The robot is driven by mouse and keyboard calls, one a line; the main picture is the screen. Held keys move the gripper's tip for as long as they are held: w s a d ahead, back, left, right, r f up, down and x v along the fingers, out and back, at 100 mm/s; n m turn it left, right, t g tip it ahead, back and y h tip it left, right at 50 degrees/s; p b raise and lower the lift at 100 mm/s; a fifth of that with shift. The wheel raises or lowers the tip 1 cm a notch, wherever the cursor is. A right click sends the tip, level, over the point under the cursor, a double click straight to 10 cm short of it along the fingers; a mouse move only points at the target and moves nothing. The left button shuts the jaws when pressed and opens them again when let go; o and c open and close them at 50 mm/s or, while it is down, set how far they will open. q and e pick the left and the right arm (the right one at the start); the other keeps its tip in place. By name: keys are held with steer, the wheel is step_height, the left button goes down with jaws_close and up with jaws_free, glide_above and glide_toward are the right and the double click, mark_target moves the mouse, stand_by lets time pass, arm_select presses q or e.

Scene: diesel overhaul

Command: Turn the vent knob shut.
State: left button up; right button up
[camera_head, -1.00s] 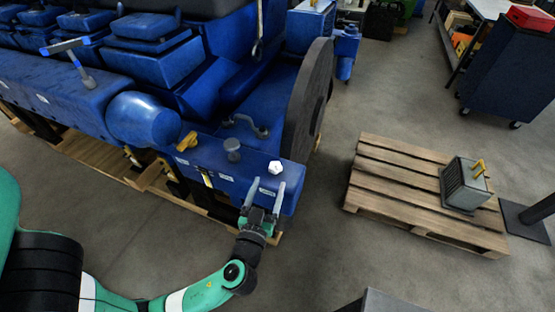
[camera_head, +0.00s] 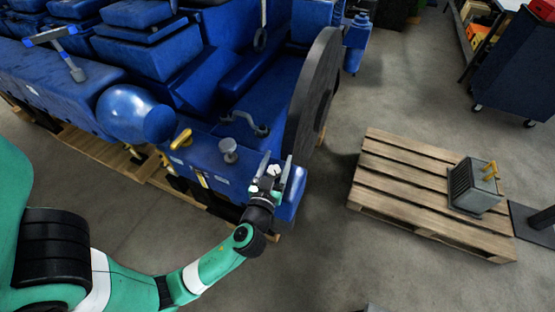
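A small white knob (camera_head: 274,169), which seems to be the vent knob, sits on top of the right end of the blue engine's front ledge. My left gripper (camera_head: 275,165) is over that ledge end, its two grey fingers apart, one to each side of the white knob. I cannot tell whether the fingers touch it, and the gripper hides its lower part. A grey round knob (camera_head: 229,150) and a yellow handle (camera_head: 181,139) stand on the same ledge to the left. My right gripper is not in view.
A large dark flywheel disc (camera_head: 313,105) stands just behind and right of the gripper. A wooden pallet (camera_head: 395,185) with a grey finned box (camera_head: 474,186) lies to the right. Grey floor is clear between the engine and the pallet.

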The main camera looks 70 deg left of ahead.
arm_select(q)
jaws_close()
steer(key=shift+m+t+h, duration=0.3)
steer(key=shift+t, duration=0.1)
steer(key=shift+w+m+t+h+p, duration=0.1)
steer(key=shift+m+t+h+p, duration=0.4)
steer(key=shift+m+h+p, duration=0.15)
steer(key=m+t+h+p, duration=0.1)
steer(key=p, duration=0.4)
steer(key=m+t+h+p, duration=0.1)
steer(key=m+h+p, duration=0.1)
steer(key=p, duration=0.3)
steer(key=w+d+r+m+t+h+p, duration=0.1)
steer(key=t+h+p, duration=0.1)
steer(key=p, duration=0.3)
steer(key=shift+h, duration=0.25)
steer(key=shift+d+f+m+t+h+p, duration=0.1)
steer(key=shift+f+m+t+h+p, duration=0.1)
steer(key=shift+m+h+p, duration=0.35)
steer(key=shift+d+f+m+t+h+p, duration=0.1)
steer(key=shift+m+t+h+p, duration=0.15)
steer(key=shift+h+p, duration=0.5)
